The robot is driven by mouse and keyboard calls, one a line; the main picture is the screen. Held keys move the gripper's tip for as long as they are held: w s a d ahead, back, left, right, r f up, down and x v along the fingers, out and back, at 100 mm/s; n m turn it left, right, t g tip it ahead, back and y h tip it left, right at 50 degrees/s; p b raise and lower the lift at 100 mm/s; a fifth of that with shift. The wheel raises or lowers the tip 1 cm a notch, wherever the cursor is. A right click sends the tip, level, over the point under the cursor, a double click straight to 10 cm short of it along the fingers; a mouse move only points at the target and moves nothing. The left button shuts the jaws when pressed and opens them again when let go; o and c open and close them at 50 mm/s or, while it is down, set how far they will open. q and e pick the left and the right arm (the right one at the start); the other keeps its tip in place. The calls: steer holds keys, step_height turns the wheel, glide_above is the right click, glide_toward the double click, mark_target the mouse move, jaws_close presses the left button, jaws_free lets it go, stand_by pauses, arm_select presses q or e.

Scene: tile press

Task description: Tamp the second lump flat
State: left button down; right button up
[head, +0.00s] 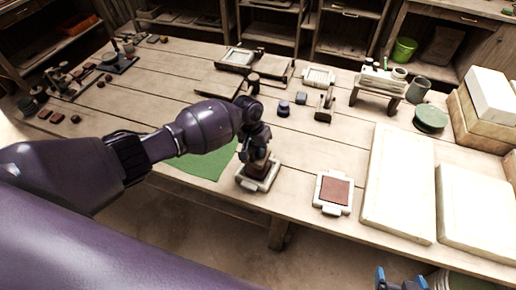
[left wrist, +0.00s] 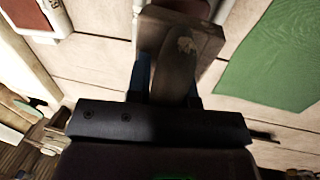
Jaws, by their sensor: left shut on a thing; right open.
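My left gripper (head: 257,148) is shut on a wooden tamper (left wrist: 182,40), its fingers on either side of the handle. In the head view the tamper's dark block is upright over a white mould frame (head: 246,183) near the table's front edge. I cannot tell whether the block presses on the clay, and any lump under it is hidden. To the right, another white frame (head: 323,207) holds a flat reddish-brown slab (head: 335,190); that frame also shows at the top left of the left wrist view (left wrist: 52,18). My right gripper (head: 401,280) is open at the bottom edge, its blue fingertips apart and empty.
A green cloth (head: 203,165) lies left of the tamped frame. Large pale slabs (head: 400,185) cover the right of the table. Small stamps, frames, a little rack (head: 380,80) and a grey cup (head: 418,90) stand farther back. Bare wood lies between the two frames.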

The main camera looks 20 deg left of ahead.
arm_select(q)
step_height(320, 180, up, 2)
steer(key=shift+r, duration=0.1)
steer(key=shift+w, duration=0.1)
steer(key=shift+w+d+f+b, duration=0.3)
steer(key=shift+w+d+f, duration=0.05)
steer(key=shift+d+f, duration=0.15)
steer(key=shift+r, duration=0.1)
